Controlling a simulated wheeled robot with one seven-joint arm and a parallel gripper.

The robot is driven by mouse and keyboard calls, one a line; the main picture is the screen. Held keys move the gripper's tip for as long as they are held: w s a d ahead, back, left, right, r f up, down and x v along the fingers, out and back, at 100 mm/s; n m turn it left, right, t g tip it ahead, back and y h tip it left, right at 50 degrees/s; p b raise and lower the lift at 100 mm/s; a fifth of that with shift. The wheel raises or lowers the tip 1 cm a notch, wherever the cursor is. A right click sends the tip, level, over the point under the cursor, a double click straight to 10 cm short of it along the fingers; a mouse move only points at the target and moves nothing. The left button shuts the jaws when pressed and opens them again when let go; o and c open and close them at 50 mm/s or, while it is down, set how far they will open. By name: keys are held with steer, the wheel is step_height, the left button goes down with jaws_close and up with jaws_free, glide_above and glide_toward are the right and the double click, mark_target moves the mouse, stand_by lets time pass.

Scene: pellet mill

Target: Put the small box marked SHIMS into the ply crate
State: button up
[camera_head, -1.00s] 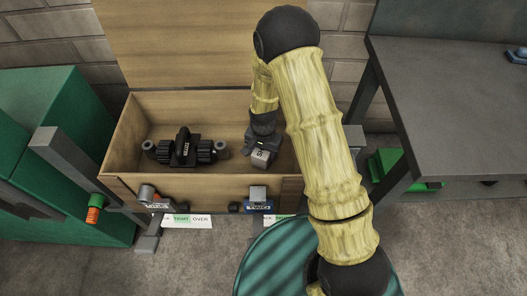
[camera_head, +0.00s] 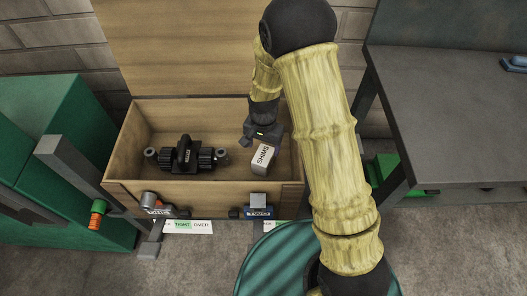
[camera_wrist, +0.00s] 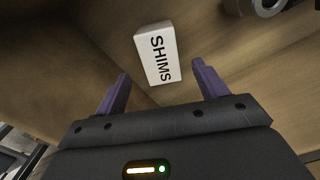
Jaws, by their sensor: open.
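The small white box marked SHIMS (camera_head: 262,158) rests inside the ply crate (camera_head: 225,192), on the right part of its floor. It also shows in the wrist view (camera_wrist: 158,53), beyond my fingertips, with its lettering towards the camera. My gripper (camera_head: 257,138) is over the crate, just above and behind the box. In the wrist view my gripper (camera_wrist: 158,90) has its two purple fingers spread wide, with nothing between them. The box is apart from both fingers.
A black roller assembly (camera_head: 186,153) lies in the crate, left of the box. Clamp-like tools (camera_head: 158,206) and (camera_head: 258,207) sit at the crate's front wall. A green cabinet (camera_head: 55,150) stands left, a grey bench (camera_head: 455,110) right. The crate's lid (camera_head: 180,45) stands open behind.

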mark_target(263, 155)
step_height(263, 155, up, 4)
steer(key=shift+f, duration=0.1)
